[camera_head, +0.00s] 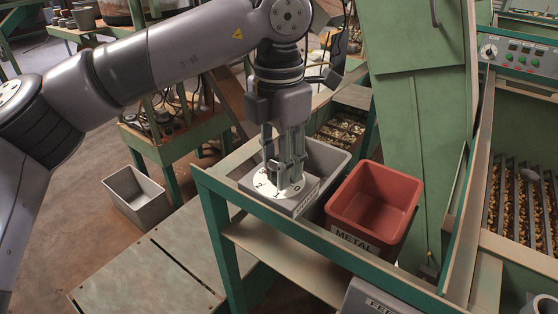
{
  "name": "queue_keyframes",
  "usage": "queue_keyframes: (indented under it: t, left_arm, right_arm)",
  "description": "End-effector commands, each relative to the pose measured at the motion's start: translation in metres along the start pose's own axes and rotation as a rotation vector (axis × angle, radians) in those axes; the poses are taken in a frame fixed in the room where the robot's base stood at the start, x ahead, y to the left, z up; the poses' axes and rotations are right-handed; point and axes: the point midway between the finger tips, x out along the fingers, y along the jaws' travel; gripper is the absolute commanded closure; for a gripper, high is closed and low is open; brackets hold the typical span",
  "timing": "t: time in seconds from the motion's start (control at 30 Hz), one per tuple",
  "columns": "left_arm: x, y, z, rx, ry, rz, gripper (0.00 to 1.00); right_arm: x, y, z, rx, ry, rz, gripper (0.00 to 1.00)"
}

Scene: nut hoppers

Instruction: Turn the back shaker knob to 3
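A grey box (303,204) with a round white dial plate (262,184) on top sits on the green frame in the middle of the view. Dark numerals are printed around the dial, but they are too small and too covered to read surely. My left gripper (285,178) points straight down over the middle of this dial, with its fingers at the plate. The knob at the centre is hidden by the fingers, so I cannot tell whether they are closed on it. My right gripper is not in view.
A red bin (405,198) labelled METAL stands right of the dial box, and a grey bin (326,157) is close behind it. Another box (372,300) with cut-off lettering is at the bottom edge.

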Motion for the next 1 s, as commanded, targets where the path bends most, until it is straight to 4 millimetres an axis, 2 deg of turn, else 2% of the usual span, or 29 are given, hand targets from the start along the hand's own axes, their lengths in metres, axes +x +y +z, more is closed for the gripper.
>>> queue_keyframes:
  t: [0.2, 0.57, 0.73, 1.0]
  left_arm:
    - [0.001, 0.0, 0.0, -0.001, 0.002, -0.001, 0.48]
    - [-0.003, 0.0, 0.0, -0.002, 0.001, 0.0, 0.48]
    - [-0.027, 0.0, 0.0, -0.003, -0.001, 0.0, 0.48]
    - [-0.085, 0.0, 0.001, -0.003, -0.001, 0.0, 0.48]
  right_arm:
    - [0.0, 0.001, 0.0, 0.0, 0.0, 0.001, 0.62]
    - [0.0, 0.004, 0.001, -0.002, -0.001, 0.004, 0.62]
    - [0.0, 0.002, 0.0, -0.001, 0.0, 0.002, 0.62]
    - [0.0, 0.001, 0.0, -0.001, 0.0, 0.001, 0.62]
